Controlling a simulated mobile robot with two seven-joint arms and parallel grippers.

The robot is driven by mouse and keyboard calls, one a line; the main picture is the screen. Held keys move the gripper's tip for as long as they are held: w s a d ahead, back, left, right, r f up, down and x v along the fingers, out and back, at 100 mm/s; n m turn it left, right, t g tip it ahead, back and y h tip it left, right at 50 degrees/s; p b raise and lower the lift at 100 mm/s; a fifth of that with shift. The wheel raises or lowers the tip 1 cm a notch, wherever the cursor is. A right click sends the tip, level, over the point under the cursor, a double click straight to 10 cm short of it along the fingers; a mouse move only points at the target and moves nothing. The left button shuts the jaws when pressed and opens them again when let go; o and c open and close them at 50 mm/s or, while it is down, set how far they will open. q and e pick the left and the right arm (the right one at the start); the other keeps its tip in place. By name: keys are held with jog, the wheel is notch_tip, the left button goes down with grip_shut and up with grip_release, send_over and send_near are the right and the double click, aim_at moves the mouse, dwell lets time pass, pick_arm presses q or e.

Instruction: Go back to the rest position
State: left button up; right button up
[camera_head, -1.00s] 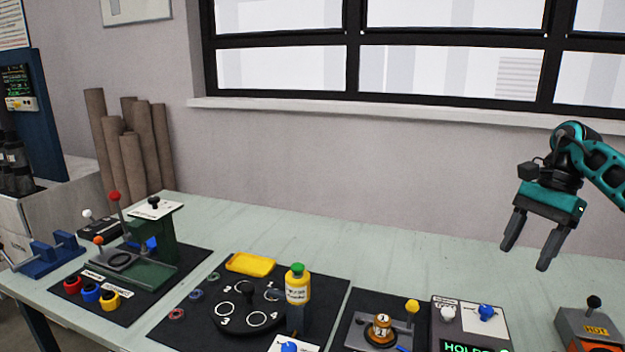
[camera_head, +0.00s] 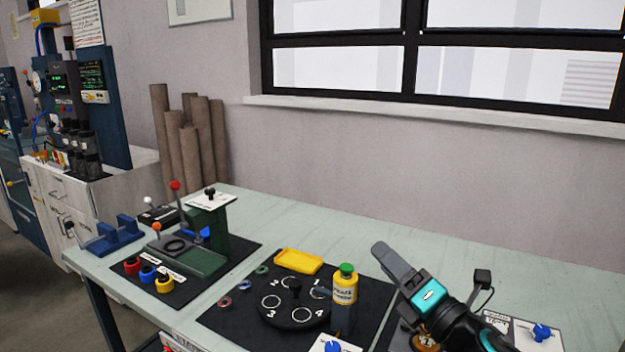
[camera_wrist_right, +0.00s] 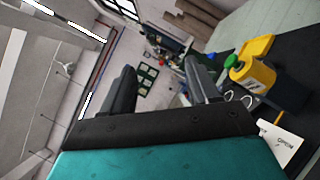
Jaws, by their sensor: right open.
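My right gripper (camera_head: 388,256) is at the right of the head view, above the workbench and just right of a yellow bottle with a green cap (camera_head: 345,285). It is seen edge-on there. In the right wrist view its two fingers (camera_wrist_right: 160,88) stand apart with nothing between them, so it is open and empty. The yellow bottle (camera_wrist_right: 252,74) and a yellow tray (camera_wrist_right: 257,46) show to the right of the fingers in that view. My left gripper is in neither view.
Brown rolls (camera_head: 190,140) stand behind. The bench's back strip is clear.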

jog(key=s+d+f+m+g+h, duration=0.2)
jog(key=s+d+f+m+h, duration=0.3)
jog(key=m, duration=0.6)
jog(key=s+d+f+m+g+h, duration=0.2)
jog(key=s+f+m+h, duration=0.5)
jog(key=m, duration=0.3)
jog(key=s+f+m+g+y, duration=0.1)
jog(key=s+f+m+g, duration=0.35)
jog(key=s, duration=0.55)
jog(key=s+f+m+g, duration=0.4)
jog(key=s+f+g, duration=0.1)
jog(key=s, duration=0.5)
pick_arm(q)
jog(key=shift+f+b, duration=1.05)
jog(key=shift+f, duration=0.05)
pick_arm(e)
jog(key=w+a+f+t+y, duration=0.1)
jog(key=w+a+f+t, duration=0.1)
jog(key=w+f+t, duration=0.5)
jog(key=shift+w+a+f+y, duration=0.3)
jog(key=shift+f+y, duration=0.1)
jog(key=shift+f, duration=1.2)
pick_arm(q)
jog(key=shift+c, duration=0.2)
pick_arm(e)
jog(key=shift+n, duration=0.25)
